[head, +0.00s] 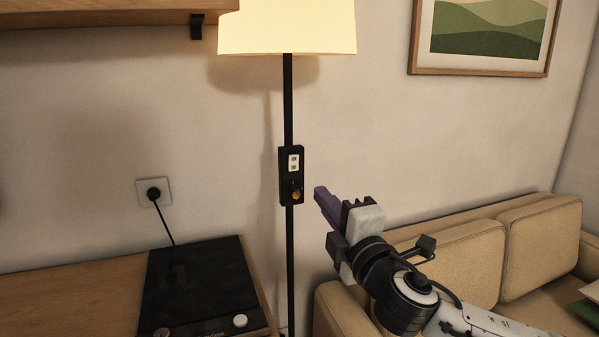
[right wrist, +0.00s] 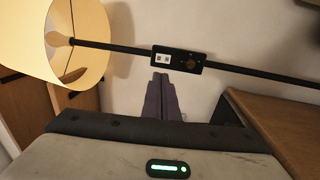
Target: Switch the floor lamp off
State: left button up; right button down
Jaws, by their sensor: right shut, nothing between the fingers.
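The floor lamp has a glowing cream shade (head: 287,27) on a thin black pole (head: 288,100). A black switch box (head: 284,160) is fixed on the pole, with a white label or rocker (head: 294,162) above and a round orange-brown knob or button (head: 296,196) below. My right gripper (head: 319,191) is shut and empty, just right of the box in the head view. In the right wrist view its purple fingers (right wrist: 160,82) point at the switch box (right wrist: 180,60), seemingly with a small gap. The lit shade also shows in the right wrist view (right wrist: 85,35). My left gripper is not in view.
A beige sofa (head: 455,262) stands at the right, behind my right arm. A wooden counter (head: 60,297) with a black hob-like appliance (head: 200,285) is at the lower left. A wall socket (head: 154,192) holds a plug. A shelf (head: 110,14) hangs at the upper left.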

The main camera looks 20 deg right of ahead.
jog(key=shift+r, duration=0.15)
jog(key=p, duration=0.2)
send_near(294, 157)
jog(key=w, duration=0.6)
jog(key=shift+w+r, duration=0.1)
jog(key=shift+w, duration=0.15)
jog(key=shift+w+r, duration=0.2)
jog(key=shift+s, duration=0.1)
jog(key=shift+s+p, duration=0.1)
jog(key=shift+p, duration=0.2)
